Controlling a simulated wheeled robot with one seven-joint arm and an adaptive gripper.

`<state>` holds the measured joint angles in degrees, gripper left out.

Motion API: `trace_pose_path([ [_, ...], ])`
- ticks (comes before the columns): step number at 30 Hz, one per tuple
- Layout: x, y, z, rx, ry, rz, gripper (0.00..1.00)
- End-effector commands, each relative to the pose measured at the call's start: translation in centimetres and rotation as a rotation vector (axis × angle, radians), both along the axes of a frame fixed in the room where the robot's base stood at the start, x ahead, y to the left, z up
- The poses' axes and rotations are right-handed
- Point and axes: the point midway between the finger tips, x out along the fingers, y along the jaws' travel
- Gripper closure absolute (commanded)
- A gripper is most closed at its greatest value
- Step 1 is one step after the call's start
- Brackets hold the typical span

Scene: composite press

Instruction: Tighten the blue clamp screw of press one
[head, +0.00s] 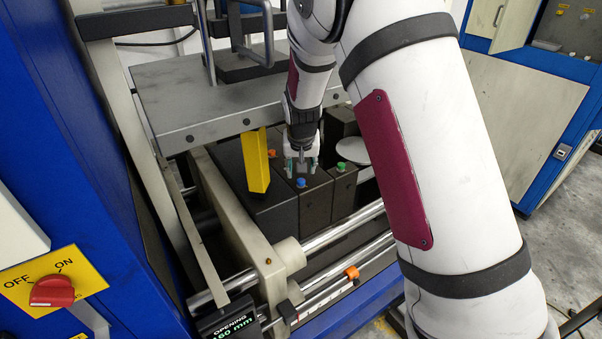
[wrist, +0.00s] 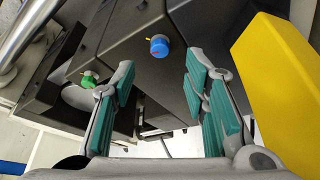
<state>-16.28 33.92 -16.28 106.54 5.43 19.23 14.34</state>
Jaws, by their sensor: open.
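The blue clamp screw (wrist: 158,46) is a small round knob with a red mark on top of a dark block. In the wrist view it lies ahead of my gripper (wrist: 160,85), between the lines of the two fingers. The teal-padded fingers are apart and nothing is between them. In the head view the blue screw (head: 301,183) is just below my gripper (head: 301,165), and the fingers do not appear to touch it. Press one is not labelled in either view.
A green knob (head: 340,167) and an orange knob (head: 272,153) sit on neighbouring dark blocks. A yellow bar (head: 255,162) hangs close beside my gripper, and it stands near a finger in the wrist view (wrist: 275,80). A grey plate (head: 220,100) overhangs behind. Steel rods (head: 345,228) run in front.

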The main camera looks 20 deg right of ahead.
Motion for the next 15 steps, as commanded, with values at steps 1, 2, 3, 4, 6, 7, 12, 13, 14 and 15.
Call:
trace_pose_path([
  [1,-0.13,0.09,0.33,0.001,-0.001,0.000,0.59],
  [2,-0.19,0.10,0.45,0.001,0.000,0.000,0.59],
  [3,-0.24,0.11,0.55,0.001,0.000,0.000,0.59],
  [4,-0.27,0.10,0.59,0.000,0.000,0.000,0.59],
  [6,-0.30,0.09,0.61,0.000,0.001,0.000,0.59],
  [7,-0.30,0.09,0.60,0.000,0.001,0.000,0.59],
  [12,-0.29,0.07,0.55,0.000,0.002,0.001,0.59],
  [13,-0.28,0.03,0.49,0.001,0.003,0.003,0.59],
  [14,-0.29,-0.03,0.40,-0.001,0.006,0.008,0.59],
  [15,-0.31,-0.13,0.18,-0.001,0.013,0.017,0.59],
])
